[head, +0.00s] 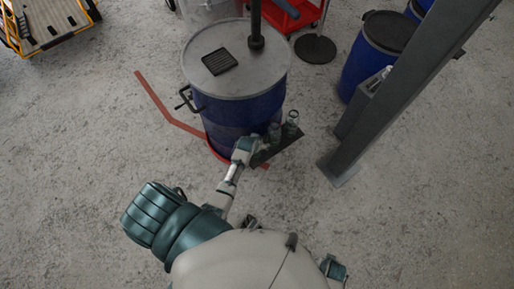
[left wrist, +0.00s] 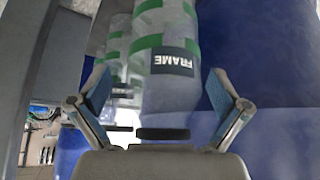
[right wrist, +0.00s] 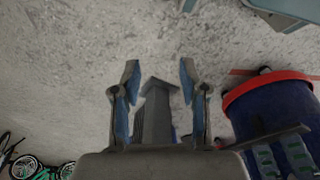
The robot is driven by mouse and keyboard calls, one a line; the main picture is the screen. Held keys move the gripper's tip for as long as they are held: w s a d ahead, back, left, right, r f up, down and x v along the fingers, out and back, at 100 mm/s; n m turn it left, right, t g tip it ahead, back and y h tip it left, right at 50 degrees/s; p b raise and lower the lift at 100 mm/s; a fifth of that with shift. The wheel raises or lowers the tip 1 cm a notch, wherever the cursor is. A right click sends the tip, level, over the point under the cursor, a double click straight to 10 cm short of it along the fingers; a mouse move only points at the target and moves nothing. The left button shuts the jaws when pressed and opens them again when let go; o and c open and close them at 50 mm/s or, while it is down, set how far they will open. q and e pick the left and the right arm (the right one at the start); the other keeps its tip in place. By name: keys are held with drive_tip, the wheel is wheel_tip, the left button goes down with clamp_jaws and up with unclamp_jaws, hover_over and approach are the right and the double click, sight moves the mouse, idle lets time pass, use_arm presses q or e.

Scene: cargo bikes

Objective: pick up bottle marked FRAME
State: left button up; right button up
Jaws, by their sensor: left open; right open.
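The bottle marked FRAME (left wrist: 168,85) is pale with green bands and a dark label, upside down in the left wrist view. My left gripper (left wrist: 158,72) is open, with a finger on each side of this bottle; I cannot tell whether they touch it. Another green-banded bottle (left wrist: 117,55) is to its left. In the head view my left arm reaches a dark shelf (head: 285,146) on the blue barrel (head: 240,108), where small bottles (head: 292,119) stand; their labels are unreadable there. My right gripper (right wrist: 158,62) is open and empty, with grey floor beyond it.
A grey steel post (head: 385,105) stands right of the barrel, with another blue barrel (head: 375,50) behind it. A red trolley (head: 290,15) is at the back, and a cargo bike bed (head: 48,22) is at top left.

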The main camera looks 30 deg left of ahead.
use_arm(q)
drive_tip(key=shift+a, duration=0.25)
drive_tip(key=c, duration=1.3)
drive_tip(key=shift+c, duration=0.2)
drive_tip(key=shift+d, duration=0.1)
